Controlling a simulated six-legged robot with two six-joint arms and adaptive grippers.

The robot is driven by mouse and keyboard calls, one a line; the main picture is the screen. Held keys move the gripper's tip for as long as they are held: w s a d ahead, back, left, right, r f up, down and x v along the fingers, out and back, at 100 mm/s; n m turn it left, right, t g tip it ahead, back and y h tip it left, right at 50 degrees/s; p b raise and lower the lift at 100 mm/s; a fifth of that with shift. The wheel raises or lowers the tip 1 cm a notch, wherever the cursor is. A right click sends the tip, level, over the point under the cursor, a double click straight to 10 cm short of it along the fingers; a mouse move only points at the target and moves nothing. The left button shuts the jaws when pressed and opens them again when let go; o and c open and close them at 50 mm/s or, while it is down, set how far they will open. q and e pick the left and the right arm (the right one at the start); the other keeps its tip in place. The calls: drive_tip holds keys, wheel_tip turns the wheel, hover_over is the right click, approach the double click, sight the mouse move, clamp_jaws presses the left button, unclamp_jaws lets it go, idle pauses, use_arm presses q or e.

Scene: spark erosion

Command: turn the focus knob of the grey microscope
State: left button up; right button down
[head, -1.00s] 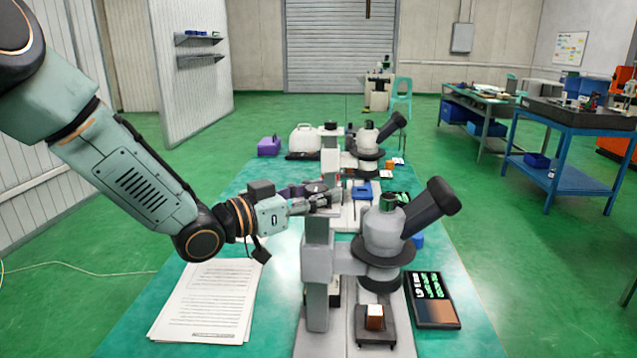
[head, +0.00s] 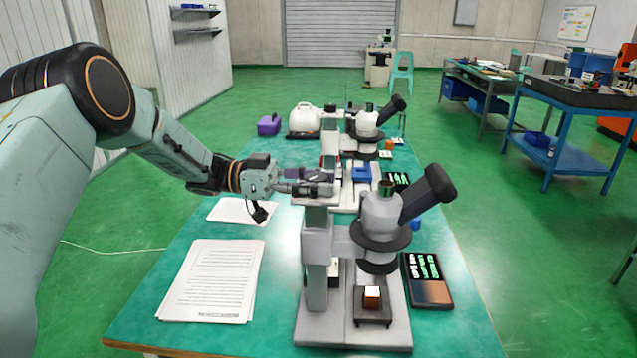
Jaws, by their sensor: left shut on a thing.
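The grey microscope (head: 316,243) stands upright at the front of the green table, with its dark eyepiece tube (head: 428,195) tilted up to the right. A small brown-and-white block (head: 372,297) sits on its stage. My left gripper (head: 318,188) comes in from the left and is at the top of the microscope's column. Its jaws are shut on what appears to be the focus knob; the fingers and column top hide the knob, so its angle cannot be read. My right gripper is not in view.
Paper stacks (head: 212,280) lie left of the microscope on the green table (head: 150,315). A dark panel with green markings (head: 428,279) lies to its right. A second microscope (head: 366,124), a white case (head: 305,118) and a purple box (head: 268,125) stand farther back.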

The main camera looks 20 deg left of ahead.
use_arm(q)
drive_tip(key=shift+w+a+r+m+g, duration=0.15)
drive_tip(key=shift+r+m+g, duration=0.2)
drive_tip(key=shift+m+g, duration=0.4)
drive_tip(key=o, duration=1.2)
drive_tip(key=shift+f, duration=0.1)
drive_tip(key=shift+c, duration=0.2)
drive_tip(key=shift+o, duration=0.2)
drive_tip(key=shift+f, duration=0.1)
drive_tip(key=s+a, duration=0.1)
drive_tip(key=a, duration=1.1)
drive_tip(key=shift+s, duration=0.3)
drive_tip(key=shift+d, duration=0.1)
